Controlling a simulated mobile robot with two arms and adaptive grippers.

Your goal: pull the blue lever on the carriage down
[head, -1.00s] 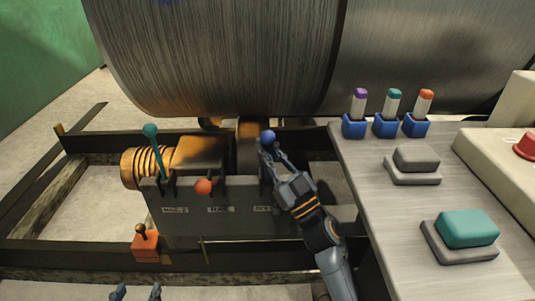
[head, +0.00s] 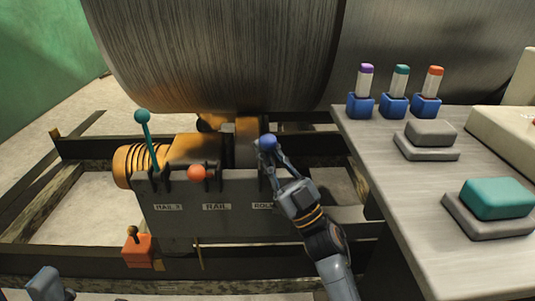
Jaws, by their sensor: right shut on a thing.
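The blue lever (head: 267,143) shows as a round blue knob at the right end of the grey lever box (head: 210,224) on the carriage. My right gripper (head: 267,151) is shut on it, just below the knob. The fingers hide most of the lever's shaft. The knob stands above the box's top edge. My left gripper (head: 48,284) shows only in part at the bottom left edge, away from the levers; its jaws are not clear.
A teal lever (head: 143,118) stands upright at the box's left, and a red-orange lever (head: 197,172) leans toward me in the middle. An orange box with a small joystick (head: 138,248) sits at lower left. The console (head: 400,185) borders the right. A big metal cylinder (head: 215,55) fills the back.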

